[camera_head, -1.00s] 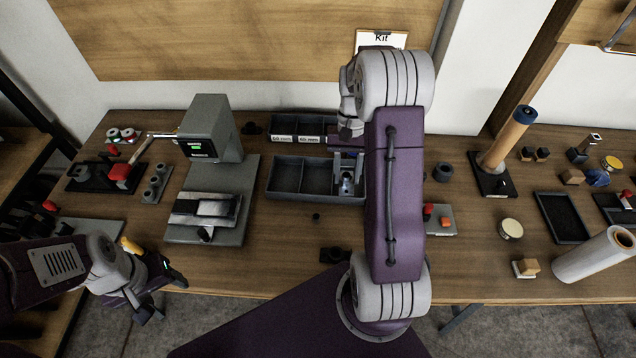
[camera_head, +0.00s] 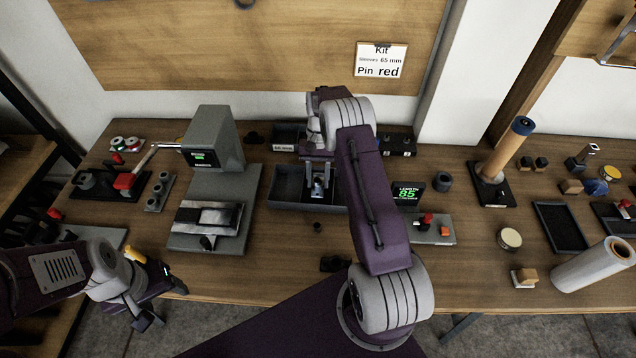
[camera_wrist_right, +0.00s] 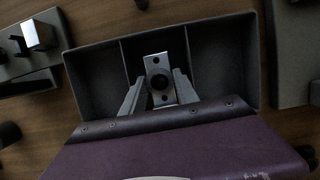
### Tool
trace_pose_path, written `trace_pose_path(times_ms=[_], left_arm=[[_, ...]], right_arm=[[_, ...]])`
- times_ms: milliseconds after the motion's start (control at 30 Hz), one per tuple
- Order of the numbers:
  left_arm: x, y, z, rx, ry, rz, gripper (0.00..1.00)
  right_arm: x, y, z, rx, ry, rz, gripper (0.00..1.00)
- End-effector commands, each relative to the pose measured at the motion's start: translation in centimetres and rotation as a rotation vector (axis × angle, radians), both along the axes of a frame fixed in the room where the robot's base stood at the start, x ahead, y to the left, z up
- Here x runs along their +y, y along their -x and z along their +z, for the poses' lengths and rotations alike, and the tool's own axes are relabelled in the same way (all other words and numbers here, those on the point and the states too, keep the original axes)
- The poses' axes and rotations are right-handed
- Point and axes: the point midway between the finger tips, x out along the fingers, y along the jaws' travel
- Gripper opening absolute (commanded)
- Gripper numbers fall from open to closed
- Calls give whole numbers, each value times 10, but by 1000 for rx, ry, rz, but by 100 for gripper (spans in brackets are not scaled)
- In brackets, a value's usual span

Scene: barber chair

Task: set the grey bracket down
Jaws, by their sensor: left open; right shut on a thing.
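The grey bracket (camera_wrist_right: 158,66), a pale metal plate with a dark round hole, is between the fingers of my right gripper (camera_wrist_right: 160,92). In the head view, my right gripper (camera_head: 317,188) points down at a dark bin with three compartments (camera_head: 285,203). The wrist view shows the bracket over or in the middle compartment of this bin (camera_wrist_right: 93,80). I cannot tell whether the bracket touches the bin floor. My left gripper (camera_head: 166,302) is open and empty, low at the left, by the table's front edge.
A grey press-like machine (camera_head: 213,140) stands left of the bin. A display reading 85 (camera_head: 408,194) and a small grey plate (camera_head: 440,236) are to the right. A wall card (camera_head: 381,62) reads "Pin red".

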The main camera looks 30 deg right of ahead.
Motion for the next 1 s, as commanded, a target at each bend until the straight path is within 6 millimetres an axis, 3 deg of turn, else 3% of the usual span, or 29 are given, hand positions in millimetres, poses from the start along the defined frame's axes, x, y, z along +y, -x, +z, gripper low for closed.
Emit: trace_pose_path(times_ms=[100,433,467,533,833,1000], left_arm=[[0,0,3,0,0,0,62],[0,0,0,0,0,0,62],[0,0,0,0,0,0,62],[0,0,1,0,0,0,62],[0,0,1,0,0,0,62],[0,0,0,0,0,0,62]], right_arm=[[0,1,-19,2,0,0,0],[0,0,-25,0,0,0,0],[0,0,-25,0,0,0,39],[0,0,-25,0,0,0,58],[0,0,-24,0,0,0,58],[-2,-4,-11,-4,1,0,58]])
